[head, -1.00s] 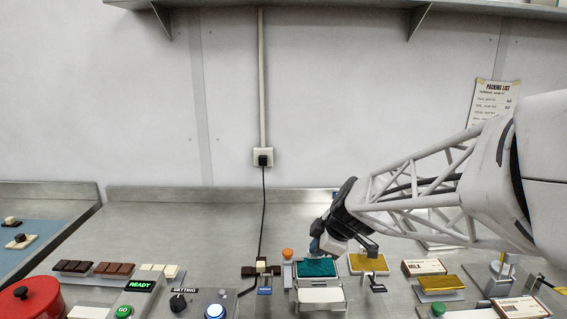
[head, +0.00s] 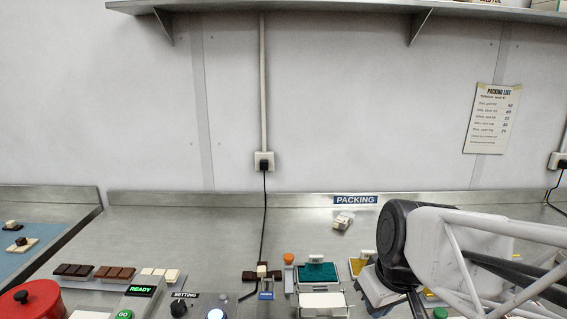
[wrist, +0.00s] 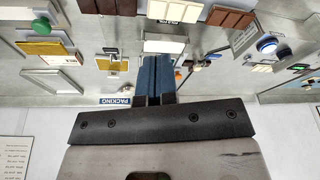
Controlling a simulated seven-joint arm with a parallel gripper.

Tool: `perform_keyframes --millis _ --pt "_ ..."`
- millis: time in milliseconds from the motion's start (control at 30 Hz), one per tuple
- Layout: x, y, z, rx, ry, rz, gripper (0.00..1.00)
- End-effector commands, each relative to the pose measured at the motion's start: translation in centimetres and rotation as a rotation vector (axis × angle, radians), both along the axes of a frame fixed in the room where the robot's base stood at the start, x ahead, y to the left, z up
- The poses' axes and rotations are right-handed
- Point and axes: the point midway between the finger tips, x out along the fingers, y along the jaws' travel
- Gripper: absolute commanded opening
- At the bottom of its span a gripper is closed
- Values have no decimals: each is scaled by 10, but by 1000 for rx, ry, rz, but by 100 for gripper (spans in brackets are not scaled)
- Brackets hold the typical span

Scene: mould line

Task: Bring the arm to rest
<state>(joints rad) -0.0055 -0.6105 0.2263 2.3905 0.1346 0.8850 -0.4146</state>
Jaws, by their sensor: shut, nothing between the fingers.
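My gripper (wrist: 156,62) shows in the wrist view with its two blue fingers together and nothing between them. Its fingers point over the bench, clear of the things below as far as I can see. In the head view my arm reaches in from the right edge, low over the right part of the bench. Its dark round joint is at the front, and the fingertips cannot be made out there.
A teal-topped press (head: 318,271) stands just left of my arm, with an orange knob (head: 288,258) beside it. A small pale block (head: 343,221) lies behind, near the PACKING sign (head: 355,200). A red pot (head: 30,300) is front left.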

Motion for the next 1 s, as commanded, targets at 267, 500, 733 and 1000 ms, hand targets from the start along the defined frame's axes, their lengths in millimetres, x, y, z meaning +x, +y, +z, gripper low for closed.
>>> perform_keyframes --millis 267,500,733,1000 --pt "-47 -19 -2 -21 33 -276 0" --pt "-60 -24 -4 -26 38 -368 0" --pt "-60 -24 -4 -27 39 -371 0" --pt "-60 -24 -4 -27 38 -371 0"
